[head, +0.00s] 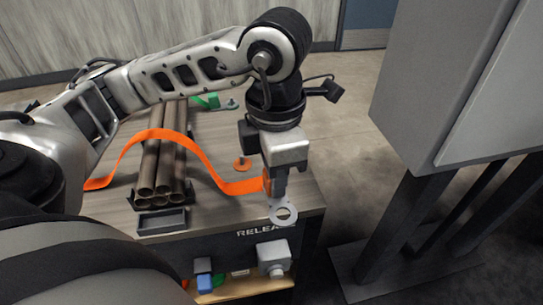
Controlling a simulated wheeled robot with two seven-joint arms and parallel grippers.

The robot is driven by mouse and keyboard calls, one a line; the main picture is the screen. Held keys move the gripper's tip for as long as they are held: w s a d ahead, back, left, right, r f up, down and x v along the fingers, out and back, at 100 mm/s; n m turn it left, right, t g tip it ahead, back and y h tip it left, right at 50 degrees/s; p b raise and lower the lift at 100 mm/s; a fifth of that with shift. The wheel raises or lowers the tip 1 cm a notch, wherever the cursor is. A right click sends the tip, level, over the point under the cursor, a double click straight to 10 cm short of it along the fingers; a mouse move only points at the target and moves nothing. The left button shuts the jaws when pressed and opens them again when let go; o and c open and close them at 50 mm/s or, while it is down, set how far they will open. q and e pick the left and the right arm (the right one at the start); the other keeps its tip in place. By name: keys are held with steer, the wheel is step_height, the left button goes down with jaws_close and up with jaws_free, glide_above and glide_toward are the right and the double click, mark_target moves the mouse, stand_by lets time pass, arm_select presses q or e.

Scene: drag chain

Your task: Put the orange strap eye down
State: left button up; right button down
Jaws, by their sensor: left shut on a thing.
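The orange strap (208,163) runs over the bundle of brown pipes (160,168) and down to the right, to my left gripper. My left gripper (278,190) points down and is shut on the strap's end. The metal strap eye (283,213), a grey ring plate, shows just below the fingers at the table's front right edge. I cannot tell whether it touches the table. My right gripper is not in view.
An orange peg (241,165) stands on the wooden table (215,205) behind the strap. A green strap (207,100) with a metal eye lies at the back. A small grey tray (162,221) is before the pipes. A grey cabinet (440,90) stands at the right.

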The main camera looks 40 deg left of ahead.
arm_select(q)
steer(key=s+a+r+n, duration=0.2)
steer(key=s+n, duration=0.2)
steer(key=n, duration=1.3)
steer(key=w+a+f, duration=0.1)
steer(key=w+f, duration=0.1)
steer(key=w, duration=0.2)
steer(key=w+a+f, duration=0.1)
steer(key=w+f, duration=0.2)
steer(key=w+a+f+p, duration=0.1)
steer(key=w+f, duration=0.2)
steer(key=w, duration=0.1)
steer(key=shift+w+a+f, duration=0.25)
steer(key=shift+w+a, duration=0.1)
steer(key=shift+w+f, duration=0.3)
steer(key=shift+f, duration=0.1)
steer(key=f, duration=0.3)
steer(key=shift+w+a+f, duration=0.15)
steer(key=shift+w+f, duration=0.05)
steer(key=shift+f, duration=0.05)
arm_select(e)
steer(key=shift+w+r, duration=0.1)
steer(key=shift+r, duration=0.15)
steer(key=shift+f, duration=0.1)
